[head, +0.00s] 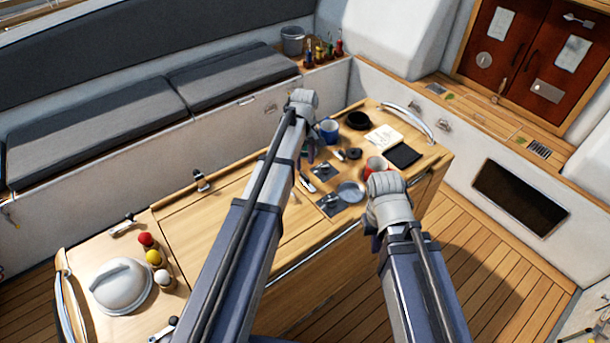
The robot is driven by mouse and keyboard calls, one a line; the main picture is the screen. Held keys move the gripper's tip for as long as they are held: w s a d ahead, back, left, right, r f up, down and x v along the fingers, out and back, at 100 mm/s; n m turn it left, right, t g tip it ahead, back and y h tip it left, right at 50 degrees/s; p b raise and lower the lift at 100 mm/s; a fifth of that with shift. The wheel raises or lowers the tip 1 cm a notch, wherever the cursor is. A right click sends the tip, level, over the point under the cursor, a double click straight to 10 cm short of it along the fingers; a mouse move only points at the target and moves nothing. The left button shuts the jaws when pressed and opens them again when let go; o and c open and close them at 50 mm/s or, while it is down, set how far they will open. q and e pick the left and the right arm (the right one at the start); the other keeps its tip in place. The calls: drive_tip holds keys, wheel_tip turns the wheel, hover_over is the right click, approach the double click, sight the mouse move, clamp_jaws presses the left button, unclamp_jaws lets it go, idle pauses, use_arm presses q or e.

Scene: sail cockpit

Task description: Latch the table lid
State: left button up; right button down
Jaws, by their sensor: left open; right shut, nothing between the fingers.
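The wooden table lid (215,222) lies flat and looks closed on the cockpit table. A small black and metal fitting (201,180) stands at its far edge. Two dark plates with metal handles, one farther back (325,171) and one nearer (332,204), sit right of the lid; I cannot tell which fitting is the latch. My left gripper (306,178) is open above the table near the farther plate, partly hidden by its arm. My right gripper (374,232) is shut and empty by the table's front edge, mostly hidden behind its wrist.
A blue mug (328,130), black bowl (358,120), red mug (376,166), metal pan (350,191) and black tablet (402,155) crowd the right end. Grey cushioned benches (120,120) lie behind.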

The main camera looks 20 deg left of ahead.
sight(304, 175)
use_arm(q)
wheel_tip(304, 175, down, 7)
drive_tip(key=b, duration=0.6)
drive_tip(key=shift+f+b, duration=0.15)
drive_tip(key=shift+b, duration=0.25)
clamp_jaws()
